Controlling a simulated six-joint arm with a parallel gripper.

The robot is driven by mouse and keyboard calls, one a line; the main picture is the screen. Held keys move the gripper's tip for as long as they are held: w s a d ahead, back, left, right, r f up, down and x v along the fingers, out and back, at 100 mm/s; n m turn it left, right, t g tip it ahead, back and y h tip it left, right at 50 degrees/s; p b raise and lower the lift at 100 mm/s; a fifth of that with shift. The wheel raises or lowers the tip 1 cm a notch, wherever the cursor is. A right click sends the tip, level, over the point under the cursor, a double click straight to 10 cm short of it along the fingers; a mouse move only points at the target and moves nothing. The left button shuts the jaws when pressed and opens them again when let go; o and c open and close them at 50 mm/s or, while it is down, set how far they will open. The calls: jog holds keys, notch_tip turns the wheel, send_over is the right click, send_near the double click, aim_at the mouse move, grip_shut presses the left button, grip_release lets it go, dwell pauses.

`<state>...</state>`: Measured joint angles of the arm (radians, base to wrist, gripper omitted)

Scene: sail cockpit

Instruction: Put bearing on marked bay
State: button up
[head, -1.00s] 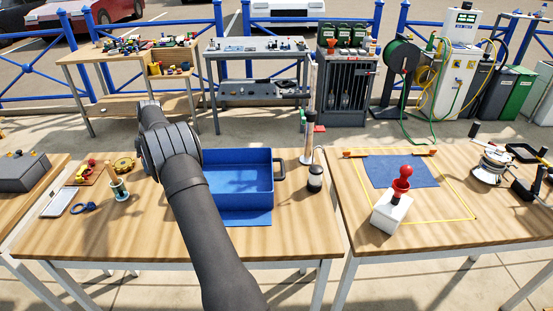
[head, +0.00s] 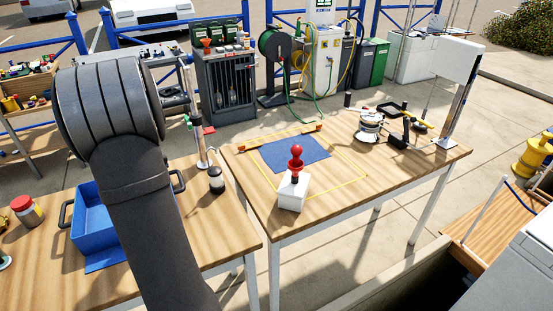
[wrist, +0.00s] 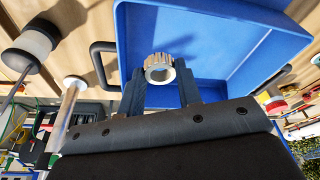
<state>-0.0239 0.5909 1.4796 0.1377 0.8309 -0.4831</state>
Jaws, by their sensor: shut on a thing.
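The bearing, a silver ring with a ridged rim (wrist: 157,58), sits between the two fingers of my gripper (wrist: 160,77), which are shut on it. In the wrist view it shows in front of the blue bin (wrist: 215,50); its height above the bin is unclear. In the head view my arm hides the gripper and bearing, and covers part of the blue bin (head: 88,222). A yellow outline (head: 350,172) marks a bay on the right table, with a blue mat (head: 295,153) inside it.
A white block with a red knob (head: 294,188) stands at the outline's near side. A dark lantern-like item (head: 216,180) and a metal post (head: 199,145) stand between bin and bay. A winch (head: 369,127) is beyond the bay. A red-lidded jar (head: 26,210) stands left of the bin.

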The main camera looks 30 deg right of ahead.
jog(key=d+m+h, duration=0.2)
jog(key=d+m, duration=0.6)
jog(key=d, duration=3)
jog(key=s+d+f+m+h, duration=0.1)
jog(key=s+d+m, duration=0.2)
jog(key=s+d, duration=0.8)
jog(key=s+d+f+m, duration=0.25)
jog(key=s+d, duration=0.45)
jog(key=d, duration=0.7)
send_over(327, 178)
jog(key=f, duration=0.5)
jog(key=shift+s+a+f, duration=0.25)
jog(key=shift+s+f, duration=0.1)
jog(key=shift+s, duration=0.05)
jog(key=shift+w+f+g, duration=0.1)
jog(key=shift+f+g, duration=0.05)
jog(key=shift+g, duration=0.15)
jog(key=shift+f, duration=1.9)
jog(key=shift+f, duration=0.15)
